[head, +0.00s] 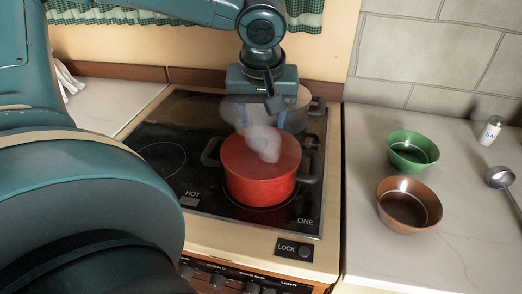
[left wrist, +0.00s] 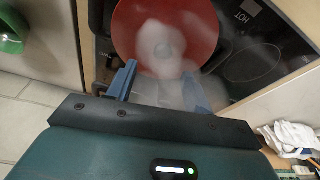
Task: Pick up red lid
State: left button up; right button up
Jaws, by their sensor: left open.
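A red lid (head: 262,145) sits on a red pot (head: 258,188) with dark side handles, on the front right of the black stovetop. Pale steam rises over the lid and blurs its middle, so its knob is hard to make out. In the left wrist view the red lid (left wrist: 197,25) fills the top middle, partly veiled by steam. My left gripper (head: 268,100) hangs above and behind the lid, pointing down. Its two blue fingers stand apart and empty in the left wrist view (left wrist: 160,82), with the lid beyond them. My right gripper is not in view.
A grey pot (head: 304,112) stands behind the red pot, close under my left gripper. On the right counter (head: 375,255) are a green bowl (head: 413,146), a brown bowl (head: 408,203), a white shaker (head: 490,130) and a ladle (head: 501,178). The stovetop's left side is clear.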

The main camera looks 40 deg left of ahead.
aim_at(261, 140)
pick_arm(q)
jog(key=x, duration=0.5)
jog(key=shift+s+f, duration=0.2)
jog(key=shift+f, duration=0.25)
grip_shut()
